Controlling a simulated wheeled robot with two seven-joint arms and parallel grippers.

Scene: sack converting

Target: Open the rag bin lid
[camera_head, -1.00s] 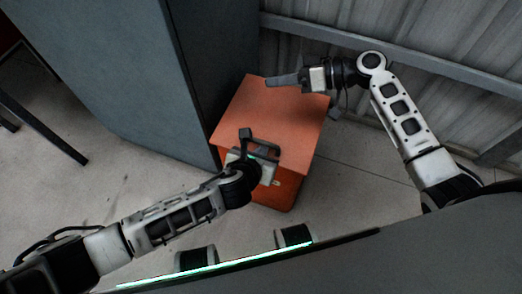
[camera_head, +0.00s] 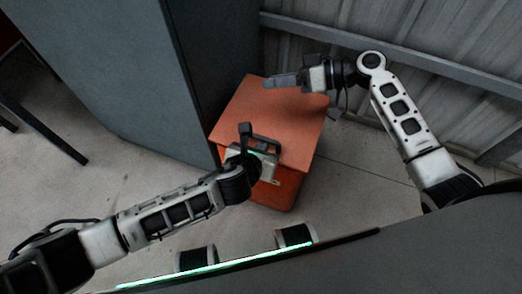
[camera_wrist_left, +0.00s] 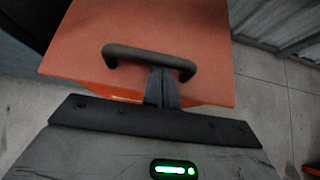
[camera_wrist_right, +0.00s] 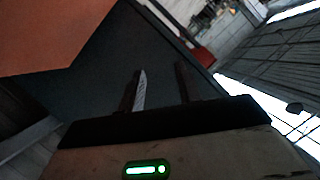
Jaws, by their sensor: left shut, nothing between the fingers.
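The rag bin (camera_head: 280,190) is an orange box with a flat orange lid (camera_head: 268,102), which appears down. A dark bar handle (camera_wrist_left: 125,51) stands on the lid near its front edge; it also shows in the head view (camera_head: 268,141). My left gripper (camera_wrist_left: 162,72) is shut and empty, its fingers at the handle's middle. In the wrist view the fingertips overlap the bar; I cannot tell whether they touch it or reach beneath it. My right gripper (camera_head: 268,82) is over the lid's far side, and its two fingers (camera_wrist_right: 160,82) stand apart with nothing between them.
A tall dark grey cabinet (camera_head: 160,80) stands close along the bin's left side. A corrugated metal wall (camera_head: 430,30) with a rail is behind and to the right. Bare concrete floor (camera_head: 350,190) lies right of the bin. A dark table leg (camera_head: 50,130) is at far left.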

